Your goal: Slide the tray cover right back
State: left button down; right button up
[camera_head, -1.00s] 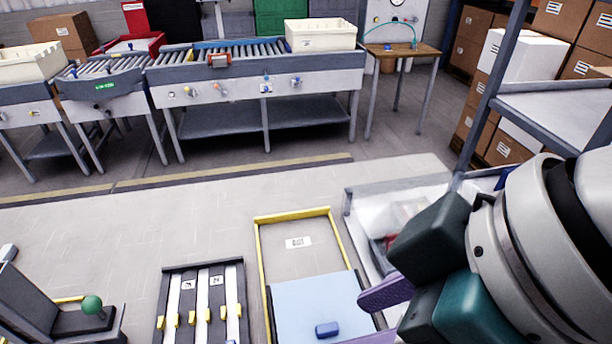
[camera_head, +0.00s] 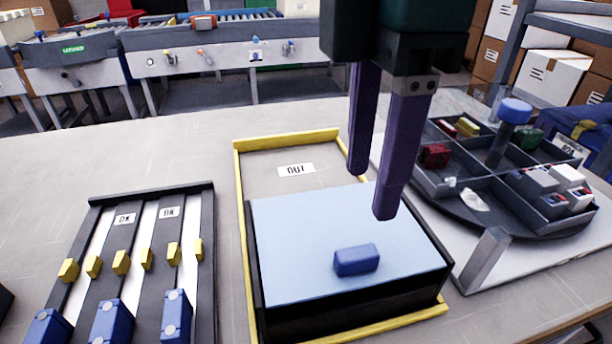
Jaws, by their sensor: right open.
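The tray cover (camera_head: 300,230) is a flat light blue lid on a black tray (camera_head: 330,316). A darker blue block handle (camera_head: 356,260) stands up from the cover near its front. The tray sits inside a yellow-edged outlined area (camera_head: 241,190) with an "OUT" label (camera_head: 296,170) behind it. My right gripper (camera_head: 372,196) comes down from the top with two purple fingers. It is open and empty, above the back right part of the cover, behind the handle. The fingers are apart from the handle. My left gripper is not in view.
A dark slotted rack (camera_head: 206,215) with yellow clips and blue blocks is on the left. A round divided tray (camera_head: 440,190) with several small parts and a blue-topped post (camera_head: 514,110) stands on the right. A grey upright post (camera_head: 482,262) is close to the cover's right side.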

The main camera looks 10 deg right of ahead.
aim_at(358, 253)
notch_tip(358, 253, down, 9)
jog(key=shift+f+b, duration=0.2)
jog(key=shift+b, duration=0.5)
grip_shut()
jog(key=shift+r, duration=0.1)
dwell(1.0)
